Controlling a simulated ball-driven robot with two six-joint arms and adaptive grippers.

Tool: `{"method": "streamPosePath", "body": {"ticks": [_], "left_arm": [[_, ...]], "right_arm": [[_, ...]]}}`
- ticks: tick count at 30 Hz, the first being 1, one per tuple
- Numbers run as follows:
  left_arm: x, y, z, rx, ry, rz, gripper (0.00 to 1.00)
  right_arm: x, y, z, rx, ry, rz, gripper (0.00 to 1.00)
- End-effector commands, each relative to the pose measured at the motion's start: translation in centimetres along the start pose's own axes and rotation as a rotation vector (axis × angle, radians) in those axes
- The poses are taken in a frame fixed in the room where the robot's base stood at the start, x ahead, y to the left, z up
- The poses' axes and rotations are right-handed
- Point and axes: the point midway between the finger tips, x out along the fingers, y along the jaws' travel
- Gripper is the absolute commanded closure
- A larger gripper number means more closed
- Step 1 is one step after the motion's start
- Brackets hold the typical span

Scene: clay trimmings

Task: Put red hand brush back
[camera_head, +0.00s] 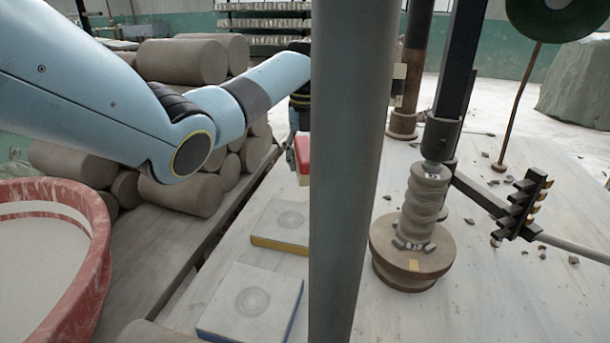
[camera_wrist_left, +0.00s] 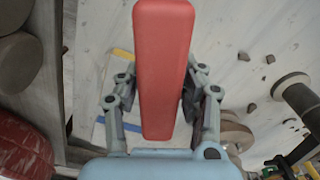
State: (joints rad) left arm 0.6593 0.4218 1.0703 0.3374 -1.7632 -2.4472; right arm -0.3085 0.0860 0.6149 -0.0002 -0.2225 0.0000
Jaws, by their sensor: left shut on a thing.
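The red hand brush (camera_wrist_left: 163,65) is held in my left gripper (camera_wrist_left: 160,112), with a finger on each side of it in the left wrist view. In the head view only a strip of the red brush (camera_head: 303,150) shows, left of the grey post, which hides the rest. My left gripper (camera_head: 297,128) is partly hidden there too. Below lie a pale pad with a yellow edge (camera_head: 283,222) and one with a blue edge (camera_head: 251,300), each with a round mark. Whether the brush touches the table cannot be told. My right gripper is not in view.
A thick grey post (camera_head: 350,170) stands in front. Right of it are a stepped round clay-coloured stand (camera_head: 412,240) and a black toothed rack (camera_head: 523,205), with scattered crumbs. A red-rimmed basin (camera_head: 98,240) and stacked clay rolls (camera_head: 180,62) are at left.

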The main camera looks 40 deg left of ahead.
Motion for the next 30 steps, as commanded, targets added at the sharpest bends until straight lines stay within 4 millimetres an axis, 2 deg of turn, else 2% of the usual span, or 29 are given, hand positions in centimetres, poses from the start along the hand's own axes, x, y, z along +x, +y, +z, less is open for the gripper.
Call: {"method": "streamPosePath", "body": {"ticks": [6,9,19,29,30], "left_arm": [[3.1,0.1,0.0,0.0,0.002,0.002,1.0],[4.0,0.1,0.1,0.0,0.001,0.001,1.0],[4.2,0.0,0.1,0.001,-0.001,0.0,1.0],[5.2,0.0,0.1,0.001,0.0,0.001,1.0],[5.2,0.0,0.1,0.001,0.0,0.001,0.57]], "right_arm": [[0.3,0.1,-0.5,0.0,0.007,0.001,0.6],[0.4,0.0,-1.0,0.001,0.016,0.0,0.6],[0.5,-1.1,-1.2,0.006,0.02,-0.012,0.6],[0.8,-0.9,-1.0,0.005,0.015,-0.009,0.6],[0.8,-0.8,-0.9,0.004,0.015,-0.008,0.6]]}}
